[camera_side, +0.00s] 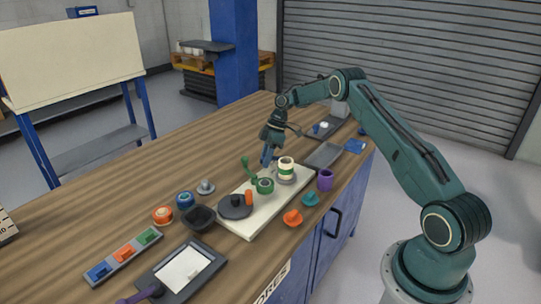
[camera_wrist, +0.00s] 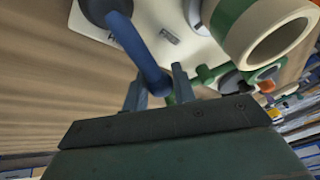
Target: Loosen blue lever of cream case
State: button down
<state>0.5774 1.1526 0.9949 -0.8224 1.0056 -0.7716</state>
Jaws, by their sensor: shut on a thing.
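The cream case (camera_side: 236,224) is a flat cream slab on the wooden bench, and part of it shows at the top of the wrist view (camera_wrist: 90,30). The blue lever (camera_wrist: 138,52) runs from a dark round pivot down to a rounded end between my fingers. My gripper (camera_wrist: 160,88) is shut on that end; in the side view my gripper (camera_side: 267,158) is over the far end of the case. A cream roll with a green band (camera_side: 286,170) stands close by on the case; it also shows at right in the wrist view (camera_wrist: 240,18). The pivot is hidden in the side view.
On the case are a green lever (camera_side: 248,168), a green ring (camera_side: 265,186), an orange peg (camera_side: 249,198) and a dark disc (camera_side: 235,208). A purple cup (camera_side: 325,180) and teal (camera_side: 310,199) and orange (camera_side: 292,218) knobs stand right. A black bowl (camera_side: 199,218) is left.

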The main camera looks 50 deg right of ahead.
dwell(0.3)
jog(key=c, duration=1.2)
grip_release()
